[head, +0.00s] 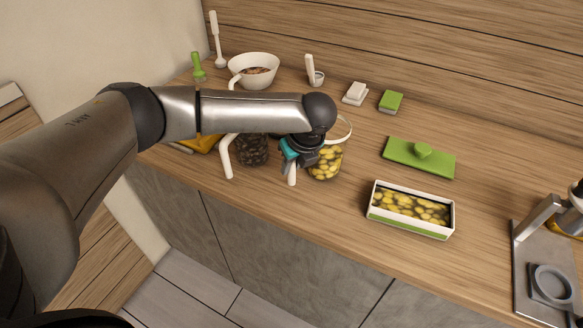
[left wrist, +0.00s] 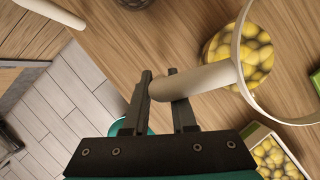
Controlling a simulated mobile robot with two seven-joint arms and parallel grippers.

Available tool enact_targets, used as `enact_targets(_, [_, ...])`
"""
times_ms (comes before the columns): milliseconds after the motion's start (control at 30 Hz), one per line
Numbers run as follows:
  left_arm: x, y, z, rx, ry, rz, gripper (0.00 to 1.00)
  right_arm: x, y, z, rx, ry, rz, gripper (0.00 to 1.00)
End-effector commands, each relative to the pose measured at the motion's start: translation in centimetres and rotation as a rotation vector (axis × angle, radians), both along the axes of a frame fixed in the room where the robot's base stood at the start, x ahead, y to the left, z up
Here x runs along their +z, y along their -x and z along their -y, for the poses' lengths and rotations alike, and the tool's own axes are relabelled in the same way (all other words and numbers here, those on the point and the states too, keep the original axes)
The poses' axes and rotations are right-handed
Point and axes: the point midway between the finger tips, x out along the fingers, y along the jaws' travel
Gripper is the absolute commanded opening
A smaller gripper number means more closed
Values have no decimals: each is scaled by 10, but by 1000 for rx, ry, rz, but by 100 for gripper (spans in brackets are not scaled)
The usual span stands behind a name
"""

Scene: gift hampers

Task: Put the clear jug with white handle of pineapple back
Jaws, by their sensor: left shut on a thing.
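The clear jug of yellow pineapple pieces (head: 327,164) is at the middle of the wooden counter, near its front edge. Its white handle (head: 292,175) points toward the front left. My left gripper (head: 303,160) is at the jug's left side, shut on the handle. In the left wrist view the two fingers (left wrist: 163,98) close around the end of the white handle (left wrist: 205,80), with the jug (left wrist: 222,45) and its white rim beyond. The jug looks upright. My arm hides part of its top. I cannot tell whether its base touches the counter. My right gripper is out of view.
A dark-filled jug (head: 252,150) with a white handle stands close on the left. An open white-and-green box of yellow pieces (head: 374,214) is to the right, its green lid (head: 402,152) behind. A white bowl (head: 253,62) is at the back. A grey appliance (head: 530,270) stands far right.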

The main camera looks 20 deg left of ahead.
Motion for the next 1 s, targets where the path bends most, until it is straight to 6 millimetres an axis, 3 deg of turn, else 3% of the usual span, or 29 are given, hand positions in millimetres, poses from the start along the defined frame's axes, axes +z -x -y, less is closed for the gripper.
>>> enact_targets(433, [-7,-1,0,1,1,3,0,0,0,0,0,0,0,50])
enact_targets(467, [-8,0,0,0,1,1,27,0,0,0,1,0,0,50])
enact_targets(700, [-8,0,0,0,1,1,54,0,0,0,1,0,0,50])
enact_targets(1000, [-6,0,0,1,0,2,55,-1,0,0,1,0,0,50])
